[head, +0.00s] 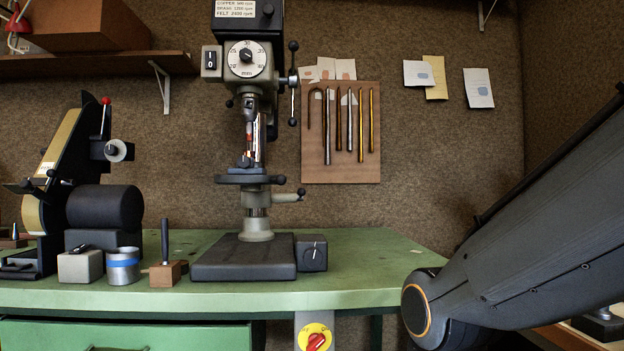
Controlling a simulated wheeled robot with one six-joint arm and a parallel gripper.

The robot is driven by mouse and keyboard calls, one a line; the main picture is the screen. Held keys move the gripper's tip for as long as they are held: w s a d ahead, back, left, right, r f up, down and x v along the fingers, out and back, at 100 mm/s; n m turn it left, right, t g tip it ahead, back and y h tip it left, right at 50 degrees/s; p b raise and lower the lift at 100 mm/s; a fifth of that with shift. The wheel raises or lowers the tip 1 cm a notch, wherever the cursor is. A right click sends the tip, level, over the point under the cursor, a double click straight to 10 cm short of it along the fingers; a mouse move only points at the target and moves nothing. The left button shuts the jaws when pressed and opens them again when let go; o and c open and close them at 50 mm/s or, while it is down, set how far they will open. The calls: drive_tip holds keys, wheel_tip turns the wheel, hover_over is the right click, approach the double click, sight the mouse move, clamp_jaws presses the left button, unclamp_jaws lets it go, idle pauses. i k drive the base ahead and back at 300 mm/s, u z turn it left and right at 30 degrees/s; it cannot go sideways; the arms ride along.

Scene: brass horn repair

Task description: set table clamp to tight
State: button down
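A drill press stands on the green workbench (350,270), with its round work table (235,180) partway up the column. A small vise-like part with an upright copper and silver piece (259,138) sits on the work table under the spindle. My gripper is out of view; only a dark link of my arm shows at the right.
A dark box with a pointer knob (314,249) sits beside the press base (240,262). A red switch on yellow (316,338) is below the bench front. A belt grinder (95,205), grey block (80,266) and tin (123,268) stand left. The bench's right part is clear.

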sight(302, 192)
drive_tip(key=u, duration=0.6)
drive_tip(key=i, duration=1.2)
drive_tip(key=u, duration=0.75)
